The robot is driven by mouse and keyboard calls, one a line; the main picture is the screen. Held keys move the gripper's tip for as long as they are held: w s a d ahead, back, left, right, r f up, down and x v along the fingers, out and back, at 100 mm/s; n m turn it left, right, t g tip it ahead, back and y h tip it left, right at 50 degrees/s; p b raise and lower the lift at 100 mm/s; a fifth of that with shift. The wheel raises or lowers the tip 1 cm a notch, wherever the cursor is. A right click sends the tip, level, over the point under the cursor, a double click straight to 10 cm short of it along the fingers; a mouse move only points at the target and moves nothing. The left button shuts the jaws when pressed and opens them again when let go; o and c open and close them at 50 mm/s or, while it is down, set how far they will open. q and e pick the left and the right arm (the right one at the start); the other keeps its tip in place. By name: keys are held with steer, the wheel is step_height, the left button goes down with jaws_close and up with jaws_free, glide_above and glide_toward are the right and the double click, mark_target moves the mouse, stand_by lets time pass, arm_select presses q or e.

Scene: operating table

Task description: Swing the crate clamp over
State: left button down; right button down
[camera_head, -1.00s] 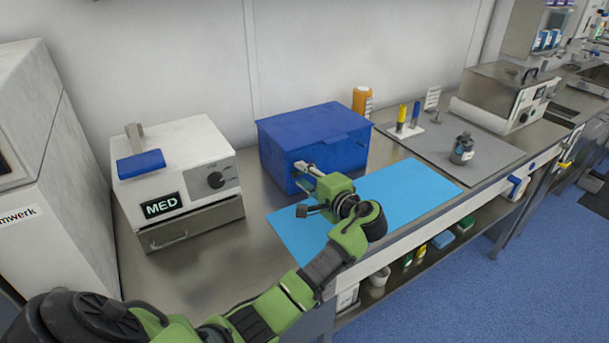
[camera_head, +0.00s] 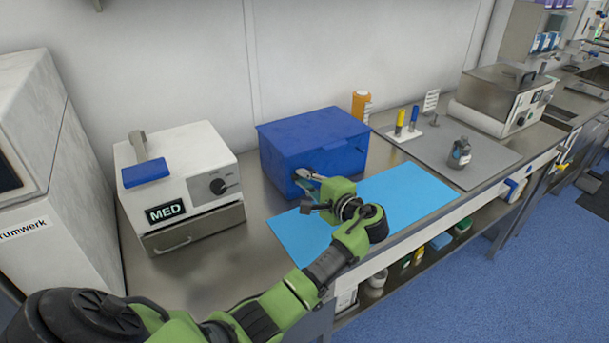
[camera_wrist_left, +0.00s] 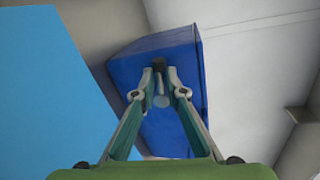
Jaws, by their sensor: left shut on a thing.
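The blue crate (camera_head: 312,143) stands on the steel counter against the wall with its lid down. It also shows in the left wrist view (camera_wrist_left: 185,55). My left gripper (camera_head: 306,179) is at the crate's front face, coming from the front right. In the left wrist view, my left gripper (camera_wrist_left: 160,82) has its fingertips closed around a small dark-tipped clamp part (camera_wrist_left: 159,65) in front of the blue face. In the head view the gripper and wrist hide most of the clamp. My right gripper is not in view.
A blue mat (camera_head: 405,197) lies right of the crate, partly under my arm. A white MED device (camera_head: 180,165) stands to the left.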

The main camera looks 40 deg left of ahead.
arm_select(q)
steer(key=shift+w+d+r+m+g+y+p, duration=0.15)
steer(key=shift+r+m+p, duration=0.1)
steer(key=shift+m+p, duration=0.4)
steer(key=shift+w+a+r+m+g+y+p, duration=0.1)
steer(key=shift+r+m+g+p, duration=0.15)
steer(key=shift+m+p, duration=0.45)
steer(key=shift+w+d+r+m+g+y+p, duration=0.15)
steer(key=shift+r+m+p, duration=0.15)
steer(key=shift+m+p, duration=0.35)
steer(key=c, duration=2)
jaws_free()
steer(key=shift+c, duration=0.2)
steer(key=v, duration=1.2)
